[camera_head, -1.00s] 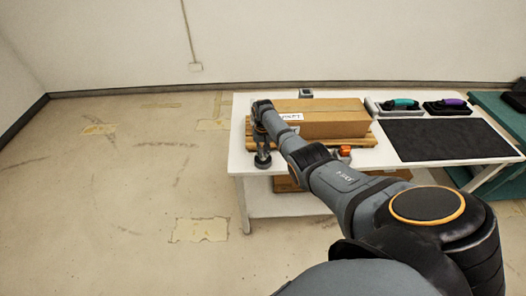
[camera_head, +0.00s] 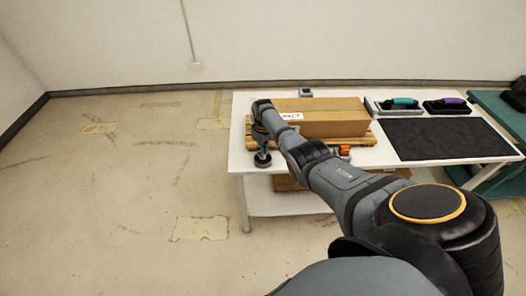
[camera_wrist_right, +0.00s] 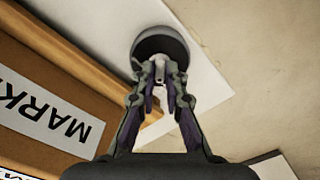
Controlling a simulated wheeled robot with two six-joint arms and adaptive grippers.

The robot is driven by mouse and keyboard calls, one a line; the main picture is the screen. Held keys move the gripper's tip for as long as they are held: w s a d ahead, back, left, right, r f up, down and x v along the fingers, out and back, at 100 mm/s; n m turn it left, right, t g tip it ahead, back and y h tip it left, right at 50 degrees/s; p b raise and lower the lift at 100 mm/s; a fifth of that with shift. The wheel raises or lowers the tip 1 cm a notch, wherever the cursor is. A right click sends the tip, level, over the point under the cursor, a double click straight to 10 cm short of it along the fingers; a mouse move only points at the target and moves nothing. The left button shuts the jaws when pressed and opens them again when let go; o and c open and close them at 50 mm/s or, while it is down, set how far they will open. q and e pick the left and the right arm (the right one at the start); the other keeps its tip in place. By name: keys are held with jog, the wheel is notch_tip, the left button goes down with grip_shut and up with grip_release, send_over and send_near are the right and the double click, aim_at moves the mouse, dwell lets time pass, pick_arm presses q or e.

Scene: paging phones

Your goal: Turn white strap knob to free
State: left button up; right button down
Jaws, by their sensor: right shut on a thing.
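The strap knob shows in the right wrist view as a small pale piece (camera_wrist_right: 160,72) between my fingertips, in front of a dark round disc (camera_wrist_right: 160,45). In the head view the dark disc (camera_head: 263,161) sits at the front left corner of the white table. My right gripper (camera_head: 262,148) reaches down over it; in the wrist view my right gripper (camera_wrist_right: 160,80) is shut on the pale knob. The fingers cover much of the knob, so its pointing direction cannot be told. My left gripper is out of view.
A cardboard box (camera_head: 325,118) with a printed label lies on a wooden pallet (camera_head: 362,141) right beside my right gripper. An orange piece (camera_head: 344,150) is at the pallet's front. Teal-handled (camera_head: 400,103) and purple-handled (camera_head: 449,103) items stand behind a dark mat (camera_head: 446,139).

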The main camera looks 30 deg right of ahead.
jog(key=shift+w, duration=0.1)
dwell(0.4)
jog(key=c, duration=1.4)
grip_release()
notch_tip(320, 180, up, 12)
